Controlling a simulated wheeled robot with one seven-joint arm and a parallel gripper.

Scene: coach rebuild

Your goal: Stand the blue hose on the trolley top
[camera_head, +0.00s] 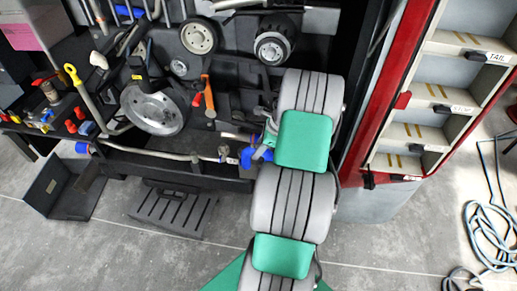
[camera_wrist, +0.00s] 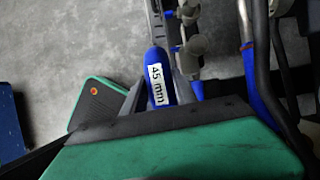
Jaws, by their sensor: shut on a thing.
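My gripper (camera_wrist: 160,88) shows in the wrist view, shut on a blue hose (camera_wrist: 155,66) with a white label reading "45 mm". The hose sits between the two fingers; its lower end is hidden behind the hand. In the head view my arm covers much of the gripper, and a blue piece (camera_head: 248,157) shows there at the front edge of the dark bench. I cannot tell which surface is the trolley top.
The dark bench holds a pipe (camera_head: 150,151) with blue ends, a metal disc (camera_head: 154,108), an orange-handled hammer (camera_head: 208,94) and wheels. A red rack (camera_head: 400,100) with labelled shelves stands right. A loose blue-grey hose (camera_head: 487,225) lies on the right floor.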

